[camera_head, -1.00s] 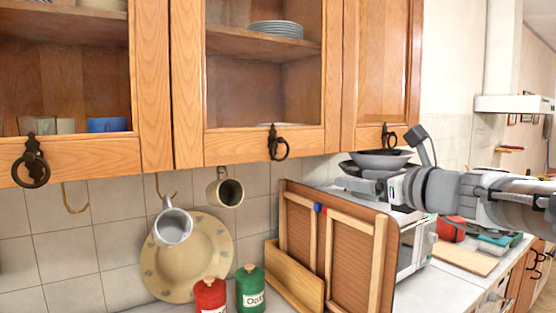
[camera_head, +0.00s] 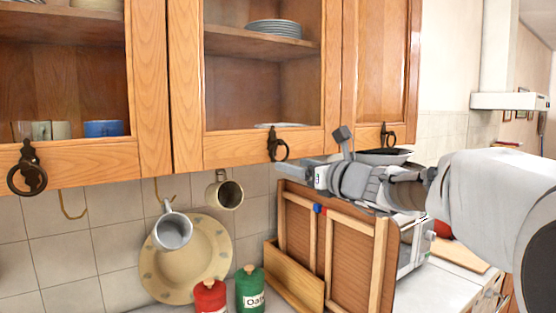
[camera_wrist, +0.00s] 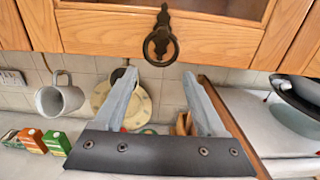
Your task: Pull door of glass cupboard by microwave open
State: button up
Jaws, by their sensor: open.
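The glass cupboard door (camera_head: 205,140) by the microwave is shut, with plates behind its glass. Its dark ring handle (camera_head: 278,147) hangs at the lower right of the wooden frame. In the wrist view the ring handle (camera_wrist: 161,45) shows top centre, just beyond the fingertips. My gripper (camera_head: 286,164) is open and empty, just below and right of the handle in the head view. In the wrist view my gripper (camera_wrist: 160,78) has its two fingers spread on either side of the handle's line, not touching it. The microwave (camera_head: 412,245) is partly hidden behind a wooden panel.
A wooden panel (camera_head: 350,225) stands on the counter below my arm. A dark pan (camera_head: 385,157) sits atop the microwave. Mugs, including a beige one (camera_head: 228,194), hang under the cupboards. Red (camera_head: 209,297) and green (camera_head: 250,290) canisters stand below. Another cupboard (camera_head: 385,70) adjoins on the right.

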jog(key=x, duration=0.6)
jog(key=shift+w+a+p, duration=0.25)
jog(key=shift+w+p, duration=0.05)
jog(key=shift+p, duration=0.1)
grip_shut()
dwell(1.0)
